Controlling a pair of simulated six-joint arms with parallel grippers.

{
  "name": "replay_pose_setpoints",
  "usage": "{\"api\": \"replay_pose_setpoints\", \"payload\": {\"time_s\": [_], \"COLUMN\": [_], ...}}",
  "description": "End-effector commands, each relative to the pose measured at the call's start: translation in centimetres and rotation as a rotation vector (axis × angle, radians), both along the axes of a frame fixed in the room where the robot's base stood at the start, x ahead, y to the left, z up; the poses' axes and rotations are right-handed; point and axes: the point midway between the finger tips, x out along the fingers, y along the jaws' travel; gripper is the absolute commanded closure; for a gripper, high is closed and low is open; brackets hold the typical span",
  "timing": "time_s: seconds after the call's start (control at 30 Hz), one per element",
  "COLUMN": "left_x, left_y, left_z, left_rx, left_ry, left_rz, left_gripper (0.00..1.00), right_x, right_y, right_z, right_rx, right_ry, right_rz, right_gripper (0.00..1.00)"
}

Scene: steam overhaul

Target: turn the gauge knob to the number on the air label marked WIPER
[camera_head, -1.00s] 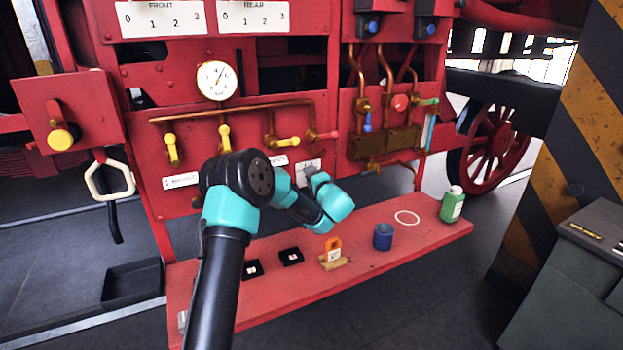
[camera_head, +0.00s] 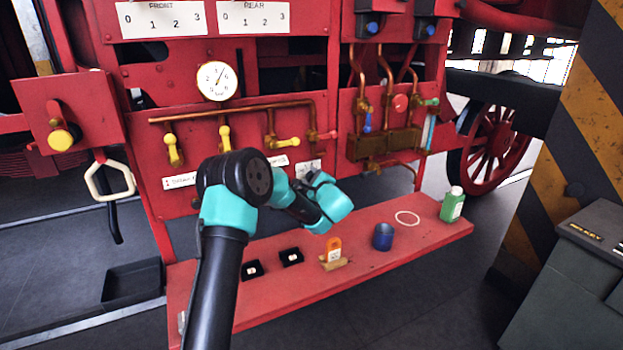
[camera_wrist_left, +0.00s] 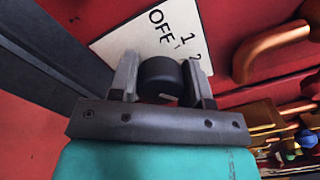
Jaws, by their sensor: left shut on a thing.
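My left gripper (camera_head: 317,181) is at the lower part of the red panel. In the left wrist view its two fingers (camera_wrist_left: 160,78) are shut on the round black knob (camera_wrist_left: 160,74). The knob sits in front of a white plate (camera_wrist_left: 120,38) printed OFF, 1 and 2; part of the plate is hidden. The same plate (camera_head: 306,165) shows behind the gripper in the head view. A white round gauge (camera_head: 217,81) with a dark needle is higher on the panel. White labels (camera_head: 180,180) (camera_head: 277,161) are on the panel, their print too small to read. My right gripper is not in view.
A red shelf (camera_head: 410,240) below holds two black boxes (camera_head: 291,256), an orange-and-white item (camera_head: 333,250), a blue cup (camera_head: 383,236), a white ring (camera_head: 407,218) and a green bottle (camera_head: 452,205). Copper pipes with yellow-handled valves (camera_head: 224,138) run above the gripper.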

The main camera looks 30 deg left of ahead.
Motion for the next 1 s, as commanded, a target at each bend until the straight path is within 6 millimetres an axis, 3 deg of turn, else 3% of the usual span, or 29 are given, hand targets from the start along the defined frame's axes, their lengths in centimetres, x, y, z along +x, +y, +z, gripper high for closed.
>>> {"api": "replay_pose_setpoints", "payload": {"time_s": [0.57,0.6,0.83,1.0], "left_x": [0.0,0.0,0.0,0.01], "left_y": [0.0,0.0,0.0,-0.01], "left_z": [0.0,0.01,0.01,0.02], "left_rx": [0.027,0.027,0.027,0.026], "left_ry": [0.042,0.042,0.041,0.04], "left_rz": [0.0,0.0,0.0,0.0], "left_gripper": [0.8,0.54,0.32,0.31], "right_x": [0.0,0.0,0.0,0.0], "right_y": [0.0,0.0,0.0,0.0], "right_z": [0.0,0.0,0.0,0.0], "right_rx": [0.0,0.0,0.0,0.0], "right_ry": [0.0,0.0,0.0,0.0], "right_rz": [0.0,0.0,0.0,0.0], "right_gripper": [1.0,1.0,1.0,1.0]}}
